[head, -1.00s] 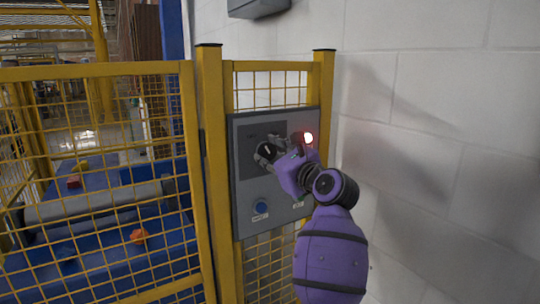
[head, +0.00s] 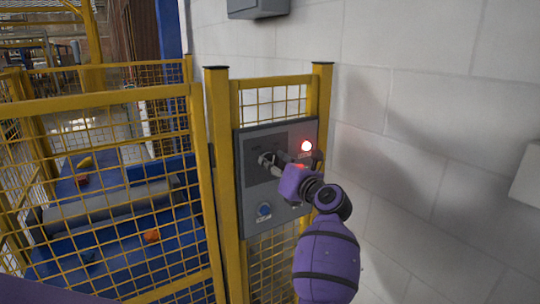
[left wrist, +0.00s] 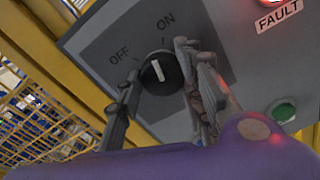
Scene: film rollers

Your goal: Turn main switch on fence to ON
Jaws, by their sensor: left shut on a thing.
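The main switch is a round black knob (left wrist: 160,73) with a white pointer, on a grey control panel (head: 246,187) fixed to the yellow fence. In the left wrist view its pointer lies between the OFF and ON labels, tilted slightly left and nearer ON. My left gripper (head: 267,161) is at the knob in the head view. The left wrist view shows its grey fingers (left wrist: 162,90) on either side of the knob, shut on it. In the head view the fingers hide most of the knob. My right gripper is not in view.
A red FAULT light (head: 306,146) glows at the panel's upper right. A blue button (head: 264,210) sits low on the panel, and a green button (left wrist: 285,111) is at its right. A white wall (head: 430,130) stands close on the right. Yellow mesh fence (head: 110,95) fills the left.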

